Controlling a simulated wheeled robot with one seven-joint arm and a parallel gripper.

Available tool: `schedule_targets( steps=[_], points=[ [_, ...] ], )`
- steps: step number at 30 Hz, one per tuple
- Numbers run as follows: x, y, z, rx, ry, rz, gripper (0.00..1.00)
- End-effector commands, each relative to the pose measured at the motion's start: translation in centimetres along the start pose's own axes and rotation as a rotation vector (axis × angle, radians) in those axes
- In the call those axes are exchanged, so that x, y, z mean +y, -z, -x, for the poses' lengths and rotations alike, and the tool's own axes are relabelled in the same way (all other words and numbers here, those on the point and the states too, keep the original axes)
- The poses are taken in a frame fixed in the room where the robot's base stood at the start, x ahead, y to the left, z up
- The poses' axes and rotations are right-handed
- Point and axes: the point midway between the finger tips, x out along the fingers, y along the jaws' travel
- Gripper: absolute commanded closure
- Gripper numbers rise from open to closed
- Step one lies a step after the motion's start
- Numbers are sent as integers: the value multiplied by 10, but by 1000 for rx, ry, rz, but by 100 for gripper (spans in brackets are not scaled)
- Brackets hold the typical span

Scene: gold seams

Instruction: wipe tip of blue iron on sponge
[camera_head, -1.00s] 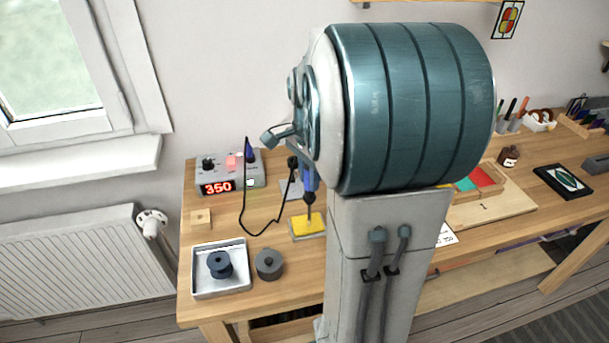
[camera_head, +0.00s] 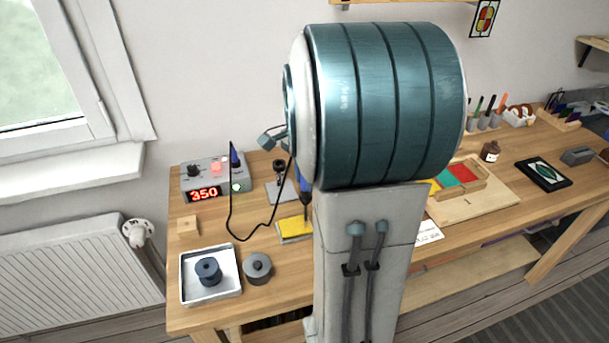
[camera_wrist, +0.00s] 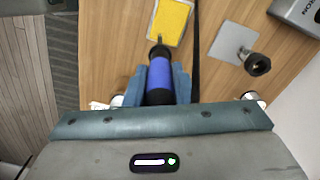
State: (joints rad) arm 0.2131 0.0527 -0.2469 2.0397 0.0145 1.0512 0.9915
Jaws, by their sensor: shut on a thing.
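My gripper (camera_wrist: 158,82) is shut on the blue iron (camera_wrist: 160,78), with its blue handle between the fingers. In the head view the iron (camera_head: 305,184) points down at the right part of the yellow sponge (camera_head: 293,228), partly hidden by my arm. The sponge also shows in the wrist view (camera_wrist: 172,18), just ahead of the iron's dark front end. The tip is at or just over the sponge; I cannot tell whether it touches. My arm hides most of the gripper in the head view.
The soldering station (camera_head: 212,180) reads 350. A dark cord loops across the wooden table beside the sponge. The iron stand (camera_wrist: 233,44) is close by. A white tray with a spool (camera_head: 208,270), a grey round item (camera_head: 257,267) and a small wooden block (camera_head: 187,226) are at left.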

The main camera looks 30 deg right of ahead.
Motion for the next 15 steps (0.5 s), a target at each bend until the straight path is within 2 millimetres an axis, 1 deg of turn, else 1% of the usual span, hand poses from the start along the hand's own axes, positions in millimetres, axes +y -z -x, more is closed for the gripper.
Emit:
schedule_targets(
  steps=[5, 15],
  points=[
    [0, 0, 10, 1, 1, 0, 100],
    [0, 0, 38, 1, 1, 0, 100]
  ],
)
